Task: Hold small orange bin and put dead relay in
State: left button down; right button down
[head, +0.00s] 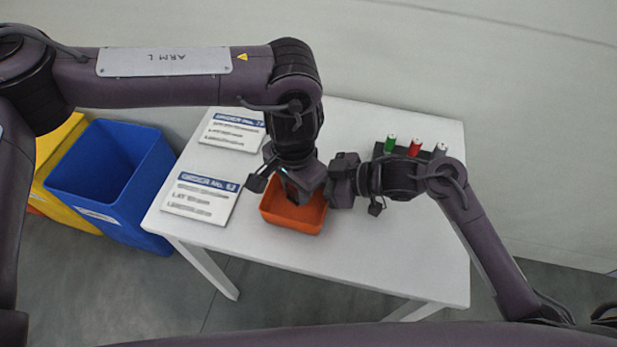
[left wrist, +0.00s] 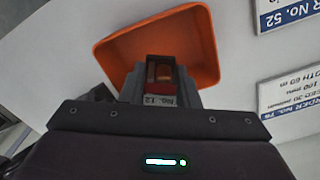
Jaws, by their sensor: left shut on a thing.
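The small orange bin (head: 292,220) stands on the white table, its open top facing up. My left gripper (head: 303,192) points down over the bin. In the left wrist view, my left gripper (left wrist: 159,82) is shut on a small relay (left wrist: 160,100) with a pale label, held over the orange bin (left wrist: 205,38). The relay is hidden in the head view. My right gripper (head: 334,190) is at the bin's right side, close to its wall. Its fingertips are hidden, so I cannot tell whether it grips the bin.
Two order cards (head: 203,198) (head: 233,130) lie on the left of the white table (head: 390,255). A dark rack with green, red and grey cylinders (head: 415,148) stands at the back right. Blue (head: 110,175) and yellow (head: 62,190) bins stand left of the table. The table's front right is clear.

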pick_arm(q)
jog(key=shift+f, duration=0.25)
jog(key=c, duration=1)
grip_release()
notch_tip(320, 180, up, 12)
pick_arm(e)
jog(key=c, duration=1.6)
grip_release()
